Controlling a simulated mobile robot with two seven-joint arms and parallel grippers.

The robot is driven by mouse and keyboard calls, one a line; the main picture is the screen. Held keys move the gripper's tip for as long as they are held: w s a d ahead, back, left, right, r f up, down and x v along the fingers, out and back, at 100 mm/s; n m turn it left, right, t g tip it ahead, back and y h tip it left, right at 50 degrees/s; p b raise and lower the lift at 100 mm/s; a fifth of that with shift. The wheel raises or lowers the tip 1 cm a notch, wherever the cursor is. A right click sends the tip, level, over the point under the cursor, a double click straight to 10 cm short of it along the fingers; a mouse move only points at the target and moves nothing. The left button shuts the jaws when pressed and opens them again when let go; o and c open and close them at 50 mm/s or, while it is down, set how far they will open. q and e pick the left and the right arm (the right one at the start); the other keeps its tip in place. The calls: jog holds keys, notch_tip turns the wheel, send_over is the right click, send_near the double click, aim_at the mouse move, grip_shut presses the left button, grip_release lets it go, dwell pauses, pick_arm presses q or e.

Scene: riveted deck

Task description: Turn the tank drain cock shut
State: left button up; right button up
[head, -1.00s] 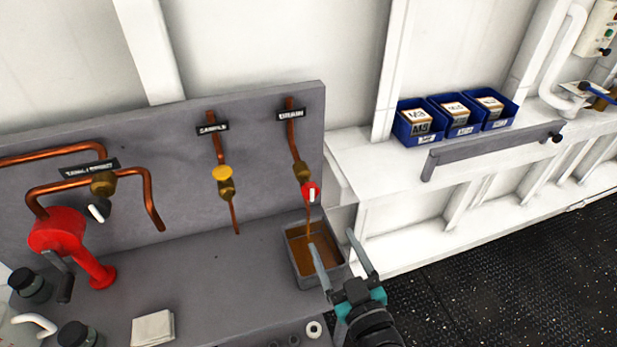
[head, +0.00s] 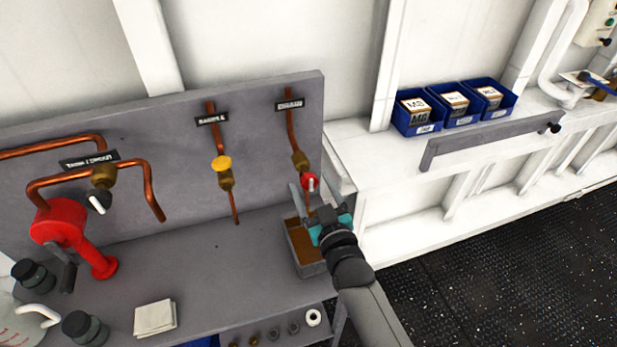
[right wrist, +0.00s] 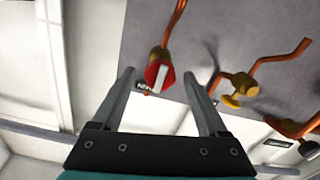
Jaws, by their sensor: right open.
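The drain cock (head: 309,182) has a red knob with a white bar on a brass body, on the copper pipe under the right-hand label. In the head view the white bar stands roughly in line with the pipe. A grey tray (head: 311,269) of brown liquid sits below. My right gripper (head: 318,198) is open and empty, just in front of the cock. In the right wrist view the red knob (right wrist: 157,74) shows between the two fingertips, apart from both. My left gripper is not in view. My right gripper partly hides the pipe outlet and tray.
A yellow-knobbed sample cock (head: 221,165) is left of the drain. A red pump (head: 62,228) and dark jars stand at the left. A folded cloth (head: 155,317) lies on the bench. Blue bins (head: 418,119) stand on the right shelf.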

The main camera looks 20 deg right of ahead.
jog(key=shift+w, duration=1.35)
grip_shut()
